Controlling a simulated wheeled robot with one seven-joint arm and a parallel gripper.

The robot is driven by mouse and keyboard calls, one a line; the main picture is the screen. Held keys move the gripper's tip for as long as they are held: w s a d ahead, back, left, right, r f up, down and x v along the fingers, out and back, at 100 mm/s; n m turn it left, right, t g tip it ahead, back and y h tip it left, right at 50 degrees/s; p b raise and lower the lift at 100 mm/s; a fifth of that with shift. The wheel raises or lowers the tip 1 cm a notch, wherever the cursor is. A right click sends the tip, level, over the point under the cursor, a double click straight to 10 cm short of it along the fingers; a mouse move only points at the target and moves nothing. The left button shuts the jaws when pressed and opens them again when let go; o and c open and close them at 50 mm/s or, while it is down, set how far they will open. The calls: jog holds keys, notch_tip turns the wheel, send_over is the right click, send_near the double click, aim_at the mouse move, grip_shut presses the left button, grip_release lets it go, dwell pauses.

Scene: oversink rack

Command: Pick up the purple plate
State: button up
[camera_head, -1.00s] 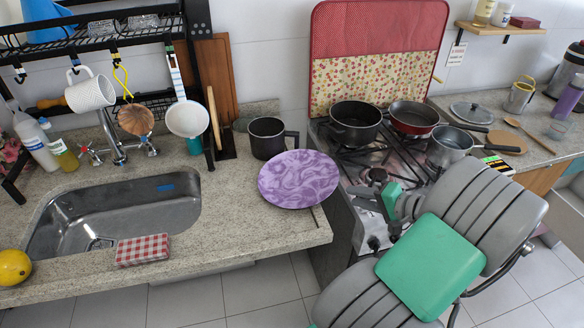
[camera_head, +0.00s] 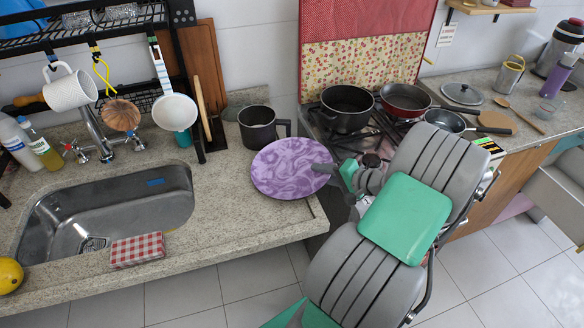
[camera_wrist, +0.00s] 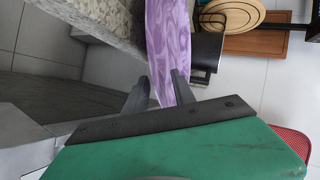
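The purple marbled plate (camera_head: 289,168) lies on the granite counter near its right front corner. My gripper (camera_head: 327,169) is at the plate's right rim, and a dark finger overlaps that rim. In the wrist view, the plate (camera_wrist: 167,45) shows nearly edge-on, reaching down between and partly behind the two fingers of my gripper (camera_wrist: 160,84). The fingers are apart, with a visible gap. I cannot tell whether either finger touches the plate.
A black pot (camera_head: 258,127) stands just behind the plate. The stove, with a black pot (camera_head: 347,107) and pans, is to the right. A sink (camera_head: 105,212), a checkered cloth (camera_head: 138,250) and a hanging rack are to the left.

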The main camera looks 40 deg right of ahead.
grip_shut()
dwell(1.3)
